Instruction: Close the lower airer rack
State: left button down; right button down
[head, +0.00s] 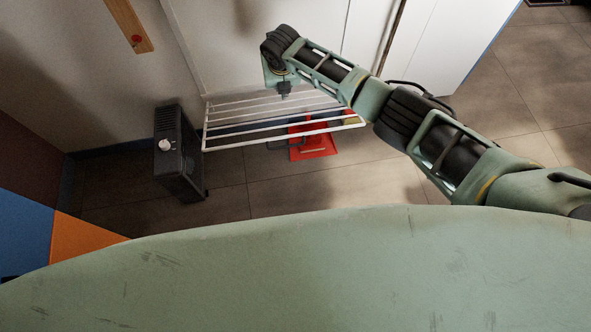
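The airer rack (240,143), a frame of thin white bars, stands folded out from the pale wall or panel behind it, above the floor. No second rack can be made out. My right arm reaches in from the right, over the rack's right part. My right gripper (284,91) points down at the rack's back edge, near the wall. It is small and partly hidden by the wrist, so its finger opening and any contact with the bars cannot be told. My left gripper is not in view.
A black heater (178,160) with a white knob stands close to the rack's left end. A red dustpan-like object (318,145) lies below the rack. A wooden strip (128,22) is on the wall at upper left. Tiled floor (290,190) in front is clear.

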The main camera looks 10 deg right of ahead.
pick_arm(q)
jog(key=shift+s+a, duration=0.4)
pick_arm(e)
jog(key=shift+s+a+r, duration=0.1)
jog(key=shift+s+a, duration=0.15)
jog(key=shift+s, duration=0.05)
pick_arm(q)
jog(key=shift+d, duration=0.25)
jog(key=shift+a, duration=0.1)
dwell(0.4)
pick_arm(e)
jog(key=v, duration=1.2)
